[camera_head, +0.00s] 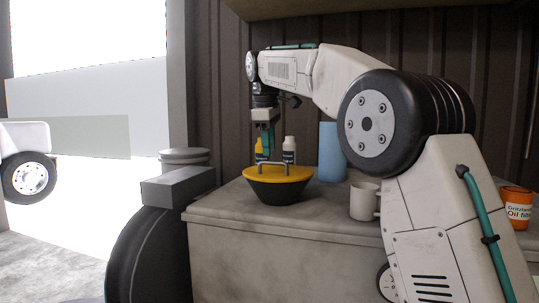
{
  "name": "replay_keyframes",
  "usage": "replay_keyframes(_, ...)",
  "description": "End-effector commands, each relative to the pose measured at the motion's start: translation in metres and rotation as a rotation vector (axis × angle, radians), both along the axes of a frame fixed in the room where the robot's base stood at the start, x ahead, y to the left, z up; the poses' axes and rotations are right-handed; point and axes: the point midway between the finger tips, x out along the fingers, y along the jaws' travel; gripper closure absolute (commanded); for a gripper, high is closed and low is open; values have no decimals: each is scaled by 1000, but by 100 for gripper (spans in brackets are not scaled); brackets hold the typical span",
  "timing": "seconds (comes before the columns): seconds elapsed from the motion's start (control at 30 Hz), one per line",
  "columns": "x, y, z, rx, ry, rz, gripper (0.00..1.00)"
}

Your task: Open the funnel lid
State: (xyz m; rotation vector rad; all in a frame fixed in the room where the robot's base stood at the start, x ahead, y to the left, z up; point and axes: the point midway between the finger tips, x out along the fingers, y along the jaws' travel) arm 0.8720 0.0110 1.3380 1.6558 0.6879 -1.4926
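The black funnel (277,192) stands on the near left part of the grey worktop. Its round yellow lid (301,173) lies flat on top, covering the opening. A thin grey handle (274,163) rises from the lid. My gripper (267,152) points down just above the lid, close to the handle. The fingers look narrow and dark teal against the bottles behind; whether they are open, shut or touching the handle is too small to tell.
A yellow bottle (259,150) and a white-capped dark bottle (289,150) stand behind the funnel. A grey block (178,187) and tyre (150,255) are left of the worktop.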

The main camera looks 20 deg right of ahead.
Motion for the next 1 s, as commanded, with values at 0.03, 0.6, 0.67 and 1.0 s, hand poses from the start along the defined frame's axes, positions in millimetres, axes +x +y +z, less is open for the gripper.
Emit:
replay_keyframes(0.03, 0, -1, -8, 0, 1, 0, 67)
replay_keyframes(0.6, 5, -4, -30, 1, -2, -2, 81)
replay_keyframes(0.67, 5, -4, -30, 1, -2, -2, 98)
replay_keyframes(1.0, -1, -4, -26, 1, -3, -2, 100)
